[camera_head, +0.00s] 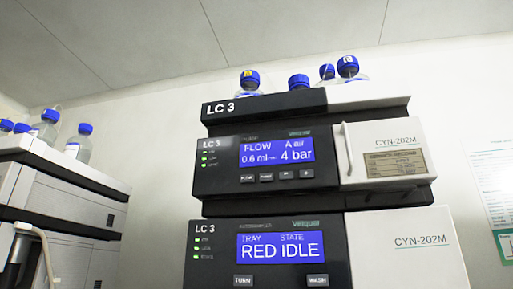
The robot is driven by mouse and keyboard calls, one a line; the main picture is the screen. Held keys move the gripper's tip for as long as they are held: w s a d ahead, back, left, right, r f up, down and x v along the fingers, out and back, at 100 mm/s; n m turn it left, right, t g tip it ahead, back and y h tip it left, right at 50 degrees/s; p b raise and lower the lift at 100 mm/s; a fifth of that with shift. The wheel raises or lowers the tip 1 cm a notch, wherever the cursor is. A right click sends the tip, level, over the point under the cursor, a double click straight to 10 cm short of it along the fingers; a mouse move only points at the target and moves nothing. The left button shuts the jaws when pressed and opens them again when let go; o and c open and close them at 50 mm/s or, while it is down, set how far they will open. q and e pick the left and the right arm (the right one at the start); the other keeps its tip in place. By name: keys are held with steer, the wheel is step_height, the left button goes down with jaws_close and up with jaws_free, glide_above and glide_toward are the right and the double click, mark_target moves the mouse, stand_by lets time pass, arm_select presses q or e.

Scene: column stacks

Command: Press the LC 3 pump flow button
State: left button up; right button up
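The LC 3 stack stands in the middle of the head view, with a dark top tray (262,103) labelled LC 3. Below it is the LC 3 pump module (219,178). Its blue screen (276,151) reads FLOW 0.6 ml, with 4 bar at the right. A row of small dark buttons (266,177) sits under this screen; their labels are too small to read surely. Below is another LC 3 module (222,274) whose screen (280,246) reads TRAY STATE RED IDLE, with TURN (243,281) and WASH (318,280) buttons. Neither gripper is in view.
Several blue-capped bottles (250,82) stand on top of the stack. A white door with a handle (386,152) is right of the pump panel. Another stack (70,174) with bottles stands at left, across a gap. A poster (493,200) hangs at right.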

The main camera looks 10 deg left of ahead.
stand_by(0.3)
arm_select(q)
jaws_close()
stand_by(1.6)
